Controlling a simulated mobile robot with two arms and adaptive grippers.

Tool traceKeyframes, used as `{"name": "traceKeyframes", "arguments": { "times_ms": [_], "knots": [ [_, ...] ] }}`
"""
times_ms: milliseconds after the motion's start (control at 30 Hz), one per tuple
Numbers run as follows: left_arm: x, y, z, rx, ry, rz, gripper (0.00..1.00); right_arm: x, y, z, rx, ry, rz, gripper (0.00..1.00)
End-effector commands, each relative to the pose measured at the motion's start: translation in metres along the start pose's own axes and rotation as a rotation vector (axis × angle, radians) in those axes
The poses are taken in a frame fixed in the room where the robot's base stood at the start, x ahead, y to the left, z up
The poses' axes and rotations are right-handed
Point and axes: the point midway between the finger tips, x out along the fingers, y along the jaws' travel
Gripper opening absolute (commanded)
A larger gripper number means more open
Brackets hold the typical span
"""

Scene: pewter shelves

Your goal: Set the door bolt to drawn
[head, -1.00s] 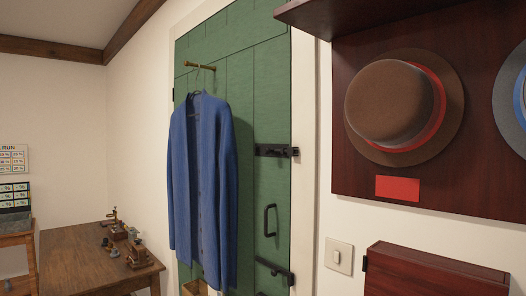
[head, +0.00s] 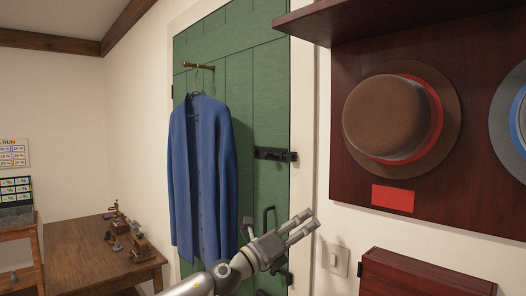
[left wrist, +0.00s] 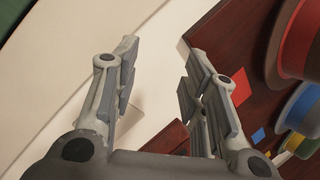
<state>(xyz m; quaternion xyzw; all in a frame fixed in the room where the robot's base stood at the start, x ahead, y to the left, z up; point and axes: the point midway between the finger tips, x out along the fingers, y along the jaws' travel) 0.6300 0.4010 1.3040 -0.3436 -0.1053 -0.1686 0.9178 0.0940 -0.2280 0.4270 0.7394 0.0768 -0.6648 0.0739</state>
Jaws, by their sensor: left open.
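The door bolt, a black metal fitting (head: 272,155), lies level across the right edge of the green door (head: 238,60); its exact position, shot or drawn, is too small to tell. My left gripper (head: 306,224) is in front of the door's lower right part, below and slightly right of the bolt and apart from it. Its jaws are open and empty. In the left wrist view the open fingers (left wrist: 158,62) point towards white wall or door frame and the dark red hat board; the bolt does not show there. My right gripper is out of view.
A blue cardigan (head: 202,170) hangs from a brass peg on the door. A black pull handle (head: 268,215) and a lower black latch, partly behind my gripper, sit below the bolt. A hat board (head: 430,210), light switch (head: 336,259) and dark red box (head: 425,275) are at right.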

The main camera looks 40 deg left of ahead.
Motion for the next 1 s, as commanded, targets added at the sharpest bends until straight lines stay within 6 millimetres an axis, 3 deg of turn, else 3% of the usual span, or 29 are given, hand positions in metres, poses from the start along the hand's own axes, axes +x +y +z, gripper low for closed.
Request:
{"name": "traceKeyframes", "arguments": {
  "times_ms": [33, 100, 300, 400, 500, 667, 1000],
  "knots": [
    [0.003, -0.011, 0.029, 0.136, 0.025, -0.017, 0.40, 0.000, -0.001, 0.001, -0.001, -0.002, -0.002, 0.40],
    [0.003, -0.016, 0.062, 0.313, 0.073, -0.016, 0.40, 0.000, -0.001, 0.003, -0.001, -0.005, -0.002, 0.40],
    [-0.021, -0.014, 0.158, 0.722, 0.194, 0.086, 0.40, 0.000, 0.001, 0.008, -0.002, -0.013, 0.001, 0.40],
    [-0.038, -0.011, 0.195, 0.846, 0.237, 0.152, 0.40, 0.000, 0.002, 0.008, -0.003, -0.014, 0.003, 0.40],
    [-0.053, -0.009, 0.220, 0.918, 0.265, 0.203, 0.40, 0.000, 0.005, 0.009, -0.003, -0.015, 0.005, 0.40],
    [-0.060, -0.007, 0.235, 0.958, 0.285, 0.237, 0.40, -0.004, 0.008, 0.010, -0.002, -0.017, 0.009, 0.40],
    [-0.033, -0.002, 0.235, 0.953, 0.283, 0.234, 0.40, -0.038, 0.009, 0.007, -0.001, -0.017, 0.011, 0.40]
  ]
}}
